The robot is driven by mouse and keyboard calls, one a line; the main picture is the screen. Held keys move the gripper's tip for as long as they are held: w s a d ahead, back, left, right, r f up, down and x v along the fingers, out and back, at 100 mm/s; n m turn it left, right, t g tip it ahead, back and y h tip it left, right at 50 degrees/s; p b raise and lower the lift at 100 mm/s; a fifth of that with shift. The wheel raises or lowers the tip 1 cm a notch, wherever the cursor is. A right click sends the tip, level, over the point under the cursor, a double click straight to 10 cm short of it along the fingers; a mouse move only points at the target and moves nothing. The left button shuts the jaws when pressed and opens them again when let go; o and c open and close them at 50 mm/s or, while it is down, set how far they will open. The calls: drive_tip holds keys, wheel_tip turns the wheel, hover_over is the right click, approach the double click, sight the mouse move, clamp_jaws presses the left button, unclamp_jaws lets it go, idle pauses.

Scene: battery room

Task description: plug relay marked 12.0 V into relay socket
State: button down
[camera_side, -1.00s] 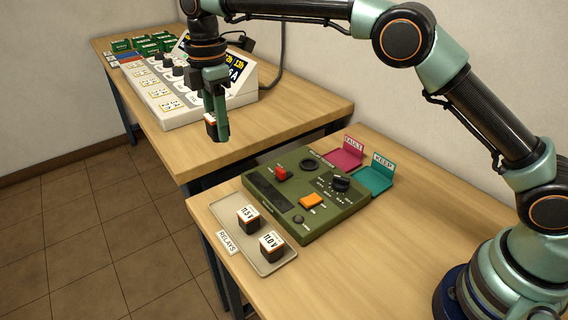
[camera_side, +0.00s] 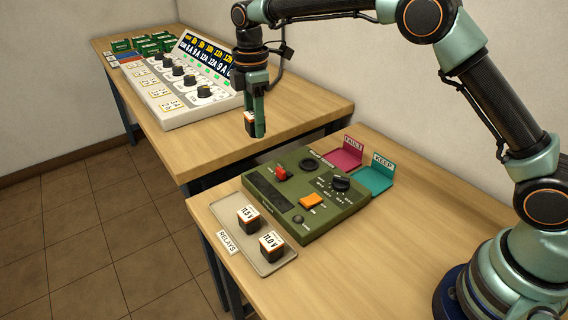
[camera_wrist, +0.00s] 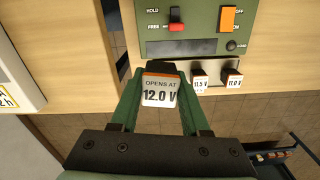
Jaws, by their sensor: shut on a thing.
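My gripper (camera_side: 256,126) is shut on a small dark relay with a white top (camera_side: 249,121), held in the air near the front edge of the far table. In the wrist view the relay (camera_wrist: 159,91) reads "OPENS AT 12.0 V" between my green fingers. The green tester box (camera_side: 260,212) stands on the near table, below and to the right of my gripper. A dark round fitting (camera_side: 309,165) is on its top at the back; I cannot tell whether it is the relay socket.
A relay tray (camera_side: 272,267) holds relays marked 11.5 V (camera_side: 248,217) and 11.0 V (camera_side: 272,246). The tester has a red switch (camera_side: 282,173), an orange switch (camera_side: 311,201) and a black knob (camera_side: 341,183). Pink FAULT (camera_side: 345,158) and teal KEEP (camera_side: 375,181) trays stand behind. A white panel (camera_side: 180,119) is on the far table.

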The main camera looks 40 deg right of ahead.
drive_tip(key=s+d+f+m, duration=0.25)
drive_tip(key=d+f, duration=0.25)
drive_tip(key=d, duration=0.8)
drive_tip(key=shift+s+d+f, duration=0.1)
drive_tip(key=shift+s+f, duration=0.05)
drive_tip(key=shift+f, duration=0.95)
drive_tip(key=shift+s+d+f, duration=0.1)
drive_tip(key=shift+f, duration=1)
drive_tip(key=shift+s+d+f, duration=0.1)
drive_tip(key=shift+s+f, duration=0.05)
drive_tip(key=shift+f, duration=0.95)
drive_tip(key=shift+f, duration=0.55)
idle(0.3)
drive_tip(key=shift+c, duration=1.5)
unclamp_jaws()
drive_tip(key=shift+r, duration=0.55)
drive_tip(key=shift+r, duration=0.35)
